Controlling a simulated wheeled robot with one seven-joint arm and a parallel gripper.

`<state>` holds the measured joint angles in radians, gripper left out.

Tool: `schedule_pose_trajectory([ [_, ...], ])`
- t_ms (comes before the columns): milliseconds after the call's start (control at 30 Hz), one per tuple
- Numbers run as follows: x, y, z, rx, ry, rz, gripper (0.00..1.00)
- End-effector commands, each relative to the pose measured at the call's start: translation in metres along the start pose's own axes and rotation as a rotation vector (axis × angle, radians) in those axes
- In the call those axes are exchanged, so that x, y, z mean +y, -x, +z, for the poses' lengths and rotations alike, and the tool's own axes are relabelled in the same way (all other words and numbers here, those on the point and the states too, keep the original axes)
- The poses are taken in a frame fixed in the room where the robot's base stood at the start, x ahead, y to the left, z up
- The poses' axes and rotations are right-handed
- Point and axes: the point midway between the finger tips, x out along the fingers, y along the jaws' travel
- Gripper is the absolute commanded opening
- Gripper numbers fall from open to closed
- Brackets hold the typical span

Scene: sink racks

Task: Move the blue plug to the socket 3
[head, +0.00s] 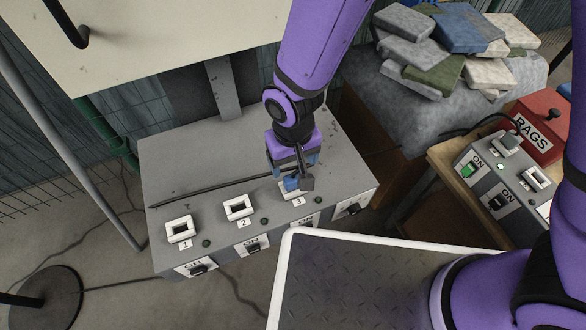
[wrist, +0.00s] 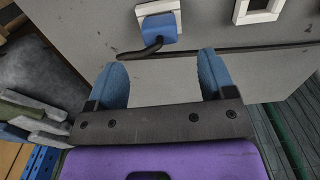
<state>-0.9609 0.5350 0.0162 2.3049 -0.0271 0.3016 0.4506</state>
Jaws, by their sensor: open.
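The blue plug (head: 291,184) sits at the white-framed socket 3 (head: 285,197), the right-most of the sockets on the grey box. The wrist view shows the blue plug (wrist: 159,30) against the white frame (wrist: 158,9), with a dark cable curving from it. My gripper (head: 293,168) is above and behind socket 3 and partly hides the plug in the head view. In the wrist view my gripper (wrist: 162,65) is open, its two blue fingers spread and empty, with the plug beyond the tips, apart from them. How deep the plug sits cannot be told.
Sockets 1 (head: 180,230) and 2 (head: 238,207) are empty. Dark switches line the grey box's (head: 165,165) front. A black cable (head: 215,186) lies across its top. A white-rimmed dark tray (head: 345,270) is in front. At right are a second socket strip (head: 500,180) and a red RAGS box (head: 540,125).

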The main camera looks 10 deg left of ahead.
Motion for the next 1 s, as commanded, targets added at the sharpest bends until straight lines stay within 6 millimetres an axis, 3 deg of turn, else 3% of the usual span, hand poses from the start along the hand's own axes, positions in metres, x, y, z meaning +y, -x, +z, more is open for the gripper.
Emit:
schedule_pose_trajectory([
  [233, 0.0, 0.023, 0.0, 0.001, 0.0, -0.001, 0.76],
  [867, 0.0, 0.026, 0.0, 0.0, 0.0, 0.0, 0.76],
  [1000, 0.008, 0.036, -0.003, 0.011, -0.013, -0.004, 0.76],
])
